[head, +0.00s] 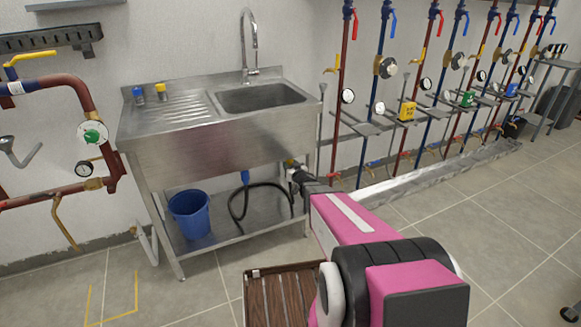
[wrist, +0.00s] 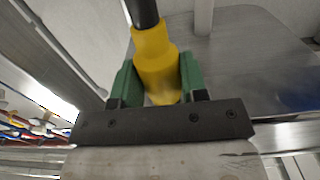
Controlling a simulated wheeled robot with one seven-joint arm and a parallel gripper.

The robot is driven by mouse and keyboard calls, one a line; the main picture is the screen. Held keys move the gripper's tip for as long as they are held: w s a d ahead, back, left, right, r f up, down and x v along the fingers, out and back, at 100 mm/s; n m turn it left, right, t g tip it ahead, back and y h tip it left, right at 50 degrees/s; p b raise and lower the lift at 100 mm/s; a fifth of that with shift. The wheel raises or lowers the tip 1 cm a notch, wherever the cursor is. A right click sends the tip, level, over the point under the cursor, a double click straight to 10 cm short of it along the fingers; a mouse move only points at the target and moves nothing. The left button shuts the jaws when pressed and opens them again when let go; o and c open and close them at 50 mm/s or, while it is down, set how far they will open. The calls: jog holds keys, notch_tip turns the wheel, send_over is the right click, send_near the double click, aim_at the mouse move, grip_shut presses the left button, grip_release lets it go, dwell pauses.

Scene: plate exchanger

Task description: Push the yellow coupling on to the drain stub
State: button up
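The yellow coupling (wrist: 156,62) sits between the green fingertips of my gripper (wrist: 157,80) in the wrist view. Both fingers touch its sides, so my gripper is shut on it. A black hose (wrist: 143,12) runs out of the coupling's narrow end. In the head view my gripper (head: 297,173) is at the right end of the sink unit, below the basin, and a small yellow patch of the coupling (head: 290,162) shows there. The black hose (head: 238,212) loops over the lower shelf. I cannot make out the drain stub with certainty in either view.
The steel sink unit (head: 190,152) has a lower shelf (head: 225,236) with a blue bucket (head: 190,214). A blue fitting (head: 245,177) shows below the basin. Red and blue pipes (head: 340,95) with valves and gauges line the wall. The tiled floor at right is mostly clear.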

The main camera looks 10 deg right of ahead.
grip_shut()
jog(key=shift+f, duration=0.7)
dwell(0.6)
jog(key=shift+f, duration=2.45)
jog(key=shift+f, duration=0.1)
jog(key=shift+f, duration=0.8)
